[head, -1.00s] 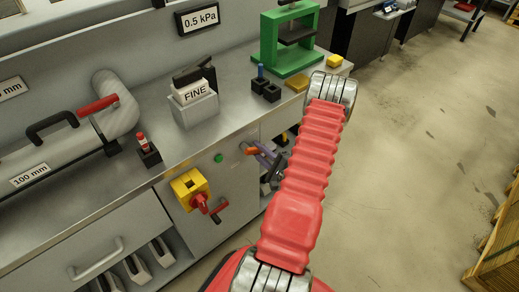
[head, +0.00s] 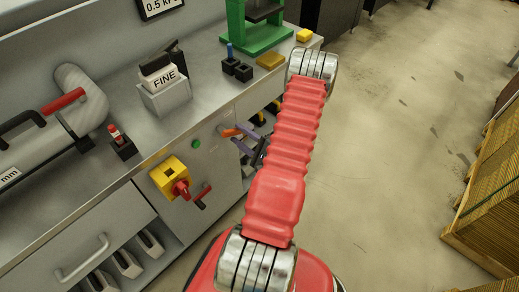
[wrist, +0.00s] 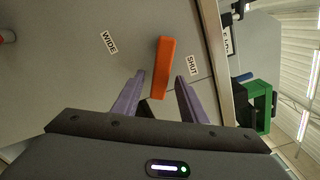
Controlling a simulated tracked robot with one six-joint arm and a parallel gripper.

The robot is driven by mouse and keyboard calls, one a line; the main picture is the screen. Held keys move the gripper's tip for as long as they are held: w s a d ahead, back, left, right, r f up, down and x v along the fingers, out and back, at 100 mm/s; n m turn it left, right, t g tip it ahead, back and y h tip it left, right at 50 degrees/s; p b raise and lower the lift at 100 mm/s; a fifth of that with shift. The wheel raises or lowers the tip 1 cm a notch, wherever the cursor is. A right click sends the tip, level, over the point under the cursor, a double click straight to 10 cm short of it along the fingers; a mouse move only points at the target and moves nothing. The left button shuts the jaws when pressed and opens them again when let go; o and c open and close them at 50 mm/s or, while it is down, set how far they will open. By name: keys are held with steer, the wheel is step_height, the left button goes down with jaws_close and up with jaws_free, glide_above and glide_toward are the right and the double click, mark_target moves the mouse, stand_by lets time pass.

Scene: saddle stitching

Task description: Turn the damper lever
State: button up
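The damper lever, an orange bar (wrist: 163,62), stands out from a grey panel in the wrist view, nearly upright in the picture. Its orange end (head: 231,132) shows small in the head view, on the cabinet front. A "WIDE" label (wrist: 109,42) is to its left and a "SHUT" label (wrist: 193,66) is close on its right. My gripper (wrist: 160,76) is open, with one purple finger on each side of the lever's lower end. Gaps show on both sides; I cannot tell how deep the lever is between the fingers. In the head view my gripper (head: 247,143) is partly hidden by my arm.
A yellow switch box with a red handle (head: 175,180) and a green button (head: 196,144) are left of the lever. The bench (head: 207,88) above holds a "FINE" block (head: 160,75) and a green press (head: 262,38). Wooden pallets (head: 490,185) stand right; floor between is clear.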

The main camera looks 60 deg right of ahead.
steer(key=v, duration=1.1)
steer(key=shift+s, duration=0.25)
steer(key=shift+f, duration=0.1)
stand_by(0.4)
